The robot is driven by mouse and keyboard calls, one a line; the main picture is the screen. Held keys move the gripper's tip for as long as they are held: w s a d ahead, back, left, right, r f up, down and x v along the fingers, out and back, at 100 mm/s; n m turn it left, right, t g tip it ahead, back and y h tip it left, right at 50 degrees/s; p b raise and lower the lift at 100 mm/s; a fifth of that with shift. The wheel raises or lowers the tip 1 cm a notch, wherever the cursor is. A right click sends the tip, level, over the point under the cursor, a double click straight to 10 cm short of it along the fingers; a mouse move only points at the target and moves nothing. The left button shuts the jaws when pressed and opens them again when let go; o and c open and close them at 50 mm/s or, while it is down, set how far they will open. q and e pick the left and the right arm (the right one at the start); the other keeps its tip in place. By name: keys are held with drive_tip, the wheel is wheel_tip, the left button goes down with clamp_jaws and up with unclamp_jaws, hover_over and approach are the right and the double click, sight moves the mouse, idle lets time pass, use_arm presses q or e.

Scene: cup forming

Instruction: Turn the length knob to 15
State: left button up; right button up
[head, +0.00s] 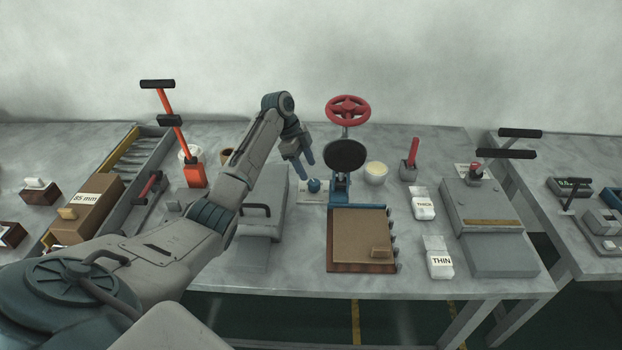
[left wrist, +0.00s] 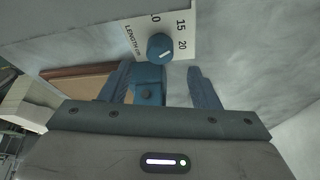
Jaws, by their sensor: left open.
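The length knob (head: 314,185) is a small blue round knob on a white plate (head: 308,197) on the table, left of the blue press stand. In the left wrist view the knob (left wrist: 160,47) has a light pointer line, and the plate (left wrist: 184,17) reads LENGTH with 15 and 20 visible; another number is partly hidden. I cannot tell exactly which number the line points at. My left gripper (head: 304,162) is open and empty, above and just left of the knob. In the left wrist view its fingers (left wrist: 165,80) are apart, with the knob beyond their tips. My right gripper is not in view.
A press with a red handwheel (head: 347,110) and a dark round plate (head: 345,155) stands right of the knob. A brown board (head: 361,234) lies in front. A cream cup (head: 376,172) and white bags labelled THICK (head: 423,204) and THIN (head: 438,260) stand to the right.

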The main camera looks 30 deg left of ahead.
use_arm(q)
drive_tip(key=v, duration=0.5)
drive_tip(key=shift+b, duration=0.35)
